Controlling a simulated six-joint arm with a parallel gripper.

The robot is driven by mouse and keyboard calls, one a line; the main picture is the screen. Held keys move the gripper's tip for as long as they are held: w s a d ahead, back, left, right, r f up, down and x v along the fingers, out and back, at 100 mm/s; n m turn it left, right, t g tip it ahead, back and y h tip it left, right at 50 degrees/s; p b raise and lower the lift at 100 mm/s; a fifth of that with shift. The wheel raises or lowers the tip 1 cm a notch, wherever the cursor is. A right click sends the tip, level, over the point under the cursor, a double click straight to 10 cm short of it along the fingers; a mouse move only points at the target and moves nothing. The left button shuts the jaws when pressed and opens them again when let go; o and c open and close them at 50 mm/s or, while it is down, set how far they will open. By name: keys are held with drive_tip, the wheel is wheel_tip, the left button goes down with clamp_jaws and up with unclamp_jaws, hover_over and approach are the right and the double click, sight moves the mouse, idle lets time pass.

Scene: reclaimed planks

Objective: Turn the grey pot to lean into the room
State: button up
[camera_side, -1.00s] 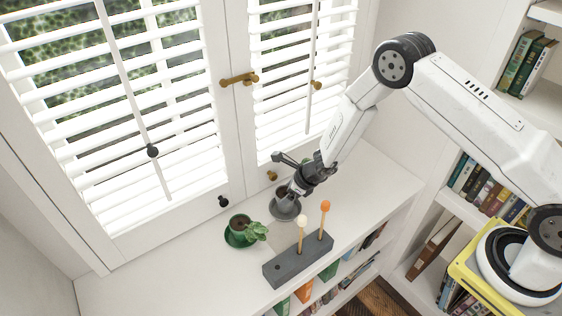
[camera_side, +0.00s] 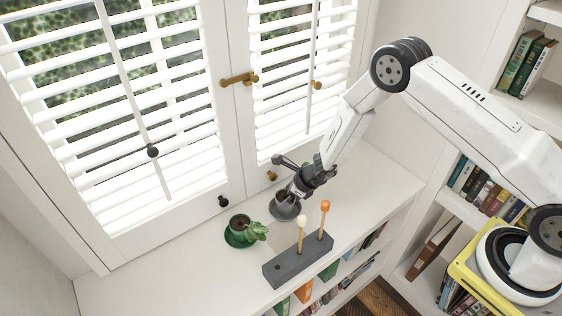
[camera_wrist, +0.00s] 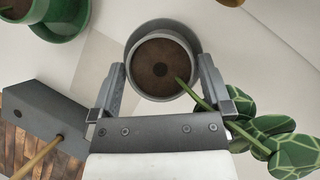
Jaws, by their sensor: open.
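The grey pot (camera_side: 284,211) stands on the white sill top, partly hidden by my gripper (camera_side: 292,193) in the side view. In the wrist view, the grey pot (camera_wrist: 132,45) shows from above with brown soil. Its green stem slants to the lower right, to broad patterned leaves (camera_wrist: 272,140) on the window side. The leaves are hidden in the side view. My gripper (camera_wrist: 161,68) is open, with one finger on each side of the pot. I cannot tell whether the fingers touch it.
A green potted plant on a green saucer (camera_side: 231,240) stands to the left. A dark grey block (camera_side: 290,266) holding a white-tipped and an orange-tipped stick stands near the front edge. Shutters (camera_side: 150,120) with a brass knob (camera_side: 272,176) rise behind. Bare sill lies at left and right.

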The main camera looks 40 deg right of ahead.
drive_tip(key=shift+r, duration=0.1)
drive_tip(key=v, duration=0.7)
drive_tip(key=shift+d+r, duration=0.15)
drive_tip(key=shift+r, duration=0.1)
drive_tip(key=shift+s, duration=0.1)
drive_tip(key=s+d+r+n+g+h, duration=0.1)
drive_tip(key=s+d+r+n+h, duration=0.1)
drive_tip(key=s+r+n, duration=0.7)
drive_tip(key=s+d+r+n+g+h, duration=0.1)
drive_tip(key=s+d+r+n, duration=0.2)
drive_tip(key=s+r+n, duration=0.6)
drive_tip(key=s+n, duration=0.1)
drive_tip(key=n, duration=0.9)
drive_tip(key=shift+s+d+r+n+g+h, duration=0.3)
drive_tip(key=shift+r+n+g+h, duration=0.1)
